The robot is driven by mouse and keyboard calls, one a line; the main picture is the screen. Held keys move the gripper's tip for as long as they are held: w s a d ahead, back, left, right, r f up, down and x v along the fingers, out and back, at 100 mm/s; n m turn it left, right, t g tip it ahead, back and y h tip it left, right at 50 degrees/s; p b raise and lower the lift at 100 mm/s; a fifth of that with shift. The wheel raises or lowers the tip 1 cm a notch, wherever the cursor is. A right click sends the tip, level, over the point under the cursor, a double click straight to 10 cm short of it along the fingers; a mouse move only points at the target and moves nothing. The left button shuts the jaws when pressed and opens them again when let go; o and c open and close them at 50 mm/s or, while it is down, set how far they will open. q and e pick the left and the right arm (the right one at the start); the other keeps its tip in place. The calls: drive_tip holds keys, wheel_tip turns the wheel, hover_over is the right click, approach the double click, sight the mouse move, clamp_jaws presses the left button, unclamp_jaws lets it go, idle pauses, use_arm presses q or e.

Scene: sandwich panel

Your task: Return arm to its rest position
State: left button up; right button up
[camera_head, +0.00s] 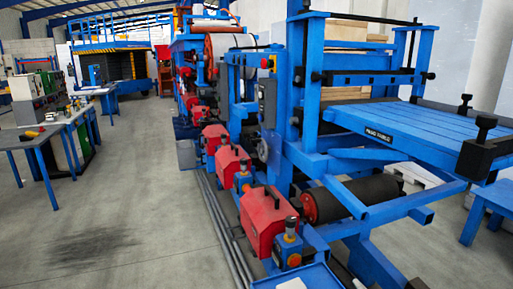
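Neither of my arms shows in the head view, and neither gripper can be seen. The view looks along a large blue machine frame (312,80) that fills the right half. Whether either gripper is holding anything cannot be told from here.
Red motor housings (265,218) line the machine's left side, beside pipes on the floor (222,225). A blue slatted table (385,122) juts out at right. A grey workbench (30,137) with small tools stands at left. The grey floor (130,205) between bench and machine is clear.

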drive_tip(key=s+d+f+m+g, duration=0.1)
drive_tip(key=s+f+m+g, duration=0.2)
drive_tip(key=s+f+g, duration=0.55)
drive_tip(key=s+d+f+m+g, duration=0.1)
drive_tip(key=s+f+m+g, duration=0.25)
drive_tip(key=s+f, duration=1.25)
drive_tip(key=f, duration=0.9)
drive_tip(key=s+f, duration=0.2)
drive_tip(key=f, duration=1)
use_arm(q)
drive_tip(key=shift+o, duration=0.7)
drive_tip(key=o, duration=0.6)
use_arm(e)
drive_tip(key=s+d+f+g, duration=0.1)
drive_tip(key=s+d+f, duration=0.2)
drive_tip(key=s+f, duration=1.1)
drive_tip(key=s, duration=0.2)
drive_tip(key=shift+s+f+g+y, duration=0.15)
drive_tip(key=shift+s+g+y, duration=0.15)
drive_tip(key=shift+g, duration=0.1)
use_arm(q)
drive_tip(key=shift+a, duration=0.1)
